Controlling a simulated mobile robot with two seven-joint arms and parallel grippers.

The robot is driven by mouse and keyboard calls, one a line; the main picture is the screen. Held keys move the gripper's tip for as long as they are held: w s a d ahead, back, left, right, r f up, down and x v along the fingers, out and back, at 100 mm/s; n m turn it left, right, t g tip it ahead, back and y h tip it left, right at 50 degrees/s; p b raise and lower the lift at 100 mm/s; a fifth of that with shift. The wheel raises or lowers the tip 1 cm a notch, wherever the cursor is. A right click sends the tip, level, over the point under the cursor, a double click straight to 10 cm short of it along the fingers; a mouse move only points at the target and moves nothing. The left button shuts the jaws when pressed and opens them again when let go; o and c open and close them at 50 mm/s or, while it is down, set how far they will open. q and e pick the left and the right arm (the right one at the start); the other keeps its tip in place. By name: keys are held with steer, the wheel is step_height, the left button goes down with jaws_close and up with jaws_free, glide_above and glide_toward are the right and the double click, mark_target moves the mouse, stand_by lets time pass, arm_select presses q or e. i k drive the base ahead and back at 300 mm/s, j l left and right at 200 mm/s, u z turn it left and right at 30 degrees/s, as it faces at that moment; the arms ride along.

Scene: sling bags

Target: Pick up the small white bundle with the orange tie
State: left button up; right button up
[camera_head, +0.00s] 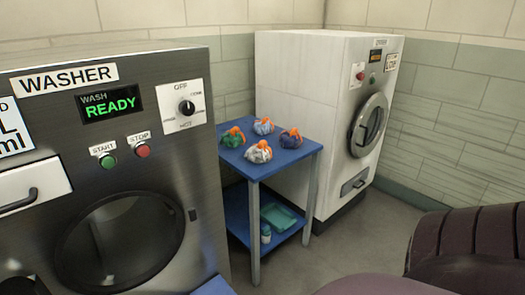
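Several small bundles with orange ties stand close together on top of a blue side table (284,164). A white bundle with an orange tie (258,153) is at the front of the group. A second pale, whitish-blue bundle (263,127) with an orange tie is at the back. A green bundle (232,139) is on the left and a purple-blue bundle (291,140) is on the right, both with orange tops.
A dark metal washer (200,190) with a lit "READY" display stands on the left, close to the table. A white machine (300,80) with a round door stands behind the table. The lower shelf holds a teal tray (278,217) and a small bottle (265,234). Grey floor (320,255) is open in front.

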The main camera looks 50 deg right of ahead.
mark_target(260, 153)
steer(key=l, duration=1.7)
